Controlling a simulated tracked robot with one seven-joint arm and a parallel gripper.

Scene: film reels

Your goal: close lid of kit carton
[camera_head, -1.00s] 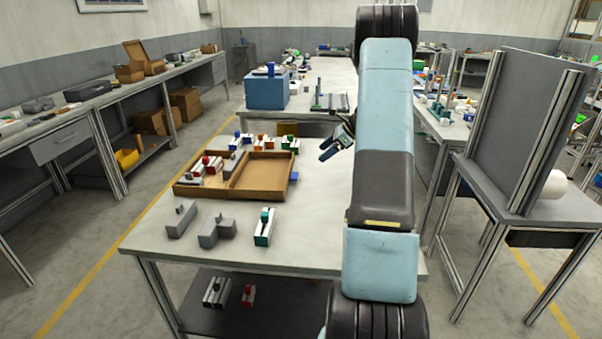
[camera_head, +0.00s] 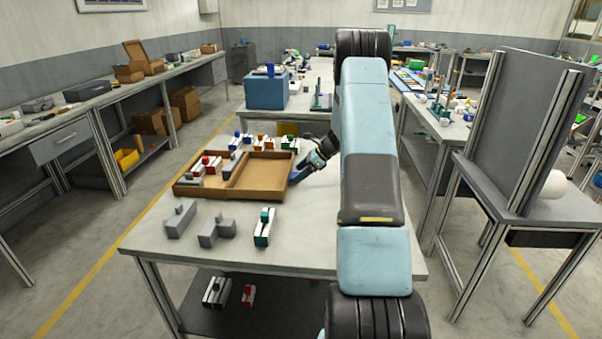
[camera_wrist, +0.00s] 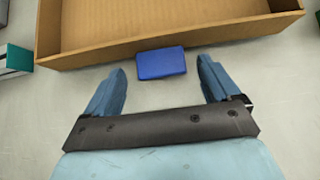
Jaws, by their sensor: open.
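The brown kit carton (camera_head: 200,192) lies open on the near table, with grey and red parts in its left half. Its lid (camera_head: 262,174) appears to be the empty shallow tray folded out flat to the right; it fills the top of the wrist view (camera_wrist: 170,48). A blue tab (camera_wrist: 161,63) sits at the lid's outer edge. My gripper (camera_wrist: 161,68) is open, fingers pointing at that edge, with the tab between and slightly ahead of the fingertips. Neither finger appears to touch it. In the head view my gripper (camera_head: 306,166) is low, right of the lid.
Grey blocks (camera_head: 180,220) and a teal-and-white part (camera_head: 264,228) lie in front of the carton. Several coloured parts (camera_head: 262,142) stand behind it. A blue bin (camera_head: 266,92) is on the table beyond. The tabletop right of the lid is clear apart from my arm.

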